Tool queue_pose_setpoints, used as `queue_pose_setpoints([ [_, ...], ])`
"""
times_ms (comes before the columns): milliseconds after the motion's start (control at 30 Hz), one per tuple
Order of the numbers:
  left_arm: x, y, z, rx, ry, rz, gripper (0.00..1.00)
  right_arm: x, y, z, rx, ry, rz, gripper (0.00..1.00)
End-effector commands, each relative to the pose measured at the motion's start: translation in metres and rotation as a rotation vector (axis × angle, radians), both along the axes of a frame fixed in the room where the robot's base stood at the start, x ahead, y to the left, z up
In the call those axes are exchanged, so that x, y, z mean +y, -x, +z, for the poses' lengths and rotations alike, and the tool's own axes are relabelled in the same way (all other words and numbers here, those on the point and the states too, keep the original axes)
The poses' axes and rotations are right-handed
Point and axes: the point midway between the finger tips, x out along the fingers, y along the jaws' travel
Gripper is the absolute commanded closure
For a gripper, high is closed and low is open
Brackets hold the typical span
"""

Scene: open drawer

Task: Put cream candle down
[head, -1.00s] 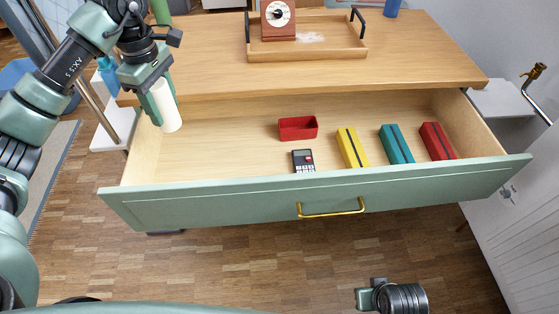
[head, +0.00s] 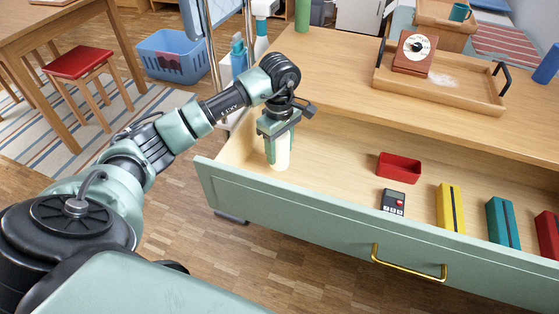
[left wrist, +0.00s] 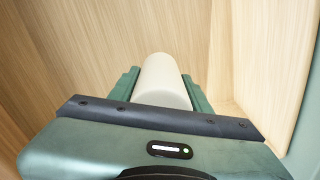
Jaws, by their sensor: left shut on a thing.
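The cream candle (head: 282,152) is an upright pale cylinder at the left end of the open green-fronted drawer (head: 325,220). My left gripper (head: 271,150) comes down from above and is shut on the candle. In the left wrist view the candle (left wrist: 163,80) stands between the two green fingers, with wooden drawer walls around it. Its lower end is at or close to the drawer floor; I cannot tell whether it touches. My right gripper is not in view now.
The drawer also holds a red box (head: 399,167), a calculator (head: 393,202), a yellow case (head: 450,206), a teal case (head: 503,222) and a red case (head: 548,234). Bare floor lies between candle and red box. Above, a tray (head: 440,87) holds a brown timer (head: 414,52).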

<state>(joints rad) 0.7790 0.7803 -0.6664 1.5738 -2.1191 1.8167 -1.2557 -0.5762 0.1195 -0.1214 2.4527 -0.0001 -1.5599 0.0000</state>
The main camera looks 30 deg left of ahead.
Motion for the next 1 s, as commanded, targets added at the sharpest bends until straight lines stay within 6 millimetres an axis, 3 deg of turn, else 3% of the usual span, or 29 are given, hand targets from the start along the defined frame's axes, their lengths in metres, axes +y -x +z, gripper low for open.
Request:
queue_pose_setpoints([
  [300, 0.0, 0.001, -0.041, 0.002, 0.001, 0.0, 1.0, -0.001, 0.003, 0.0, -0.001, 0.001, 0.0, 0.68],
  [667, 0.0, 0.0, -0.045, -0.001, -0.001, 0.0, 1.0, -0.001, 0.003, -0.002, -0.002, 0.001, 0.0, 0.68],
  [700, 0.0, 0.0, -0.046, 0.0, -0.001, 0.0, 0.49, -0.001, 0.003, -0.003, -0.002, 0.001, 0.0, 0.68],
  [767, 0.0, 0.0, -0.045, 0.0, -0.001, 0.0, 0.33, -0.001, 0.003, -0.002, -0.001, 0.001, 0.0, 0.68],
  [1000, 0.0, 0.0, -0.045, 0.001, -0.001, 0.0, 0.31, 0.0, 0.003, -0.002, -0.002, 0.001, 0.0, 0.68],
])
